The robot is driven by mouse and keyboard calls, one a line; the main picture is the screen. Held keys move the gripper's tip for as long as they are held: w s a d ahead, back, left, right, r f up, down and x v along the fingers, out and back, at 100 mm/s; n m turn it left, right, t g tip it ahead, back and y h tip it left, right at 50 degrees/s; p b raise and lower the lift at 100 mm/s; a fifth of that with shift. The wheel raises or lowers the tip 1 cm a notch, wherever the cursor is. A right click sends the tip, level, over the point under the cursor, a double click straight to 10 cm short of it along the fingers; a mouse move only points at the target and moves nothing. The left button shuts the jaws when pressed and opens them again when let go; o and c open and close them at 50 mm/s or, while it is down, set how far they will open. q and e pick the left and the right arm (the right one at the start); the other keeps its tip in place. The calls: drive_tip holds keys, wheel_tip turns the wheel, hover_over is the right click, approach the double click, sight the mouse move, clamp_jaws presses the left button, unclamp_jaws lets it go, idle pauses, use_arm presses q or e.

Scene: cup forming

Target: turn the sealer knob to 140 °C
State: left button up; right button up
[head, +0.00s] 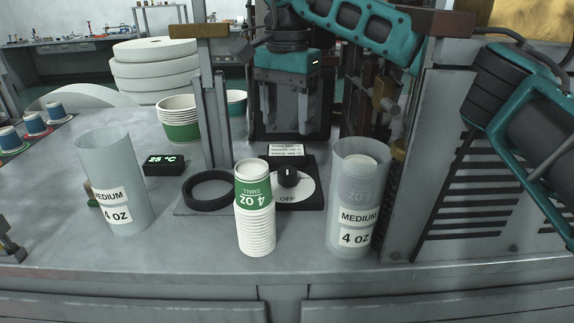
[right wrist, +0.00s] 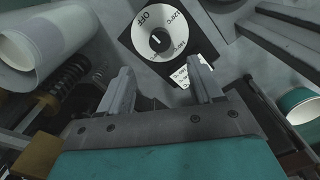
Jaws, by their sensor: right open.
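The sealer knob (head: 288,177) is a black knob on a white round dial (head: 308,188) set on a black plate. OFF is printed on the dial's near side, and the knob's exact pointing is hard to tell. My right gripper (head: 291,118) hangs fingers down above and behind the knob, open and not touching it. In the right wrist view the knob (right wrist: 158,40) shows beyond the gap between the open fingers (right wrist: 160,85), with nothing between them. A small black display (head: 163,164) reads 25 °C in green. My left gripper is not in view.
A paper cup stack (head: 256,225) stands just in front of the dial. Clear tubes stand left (head: 125,215) and right (head: 340,225). A black ring (head: 209,190) lies left of the dial, by a metal post (head: 215,120). A printed card (head: 286,150) sits behind the knob.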

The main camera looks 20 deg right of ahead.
sight(287, 170)
wheel_tip(287, 170, down, 11)
drive_tip(key=shift+f+b, duration=0.2)
drive_tip(key=shift+b, duration=0.2)
drive_tip(key=shift+c, duration=0.2)
drive_tip(key=c, duration=1)
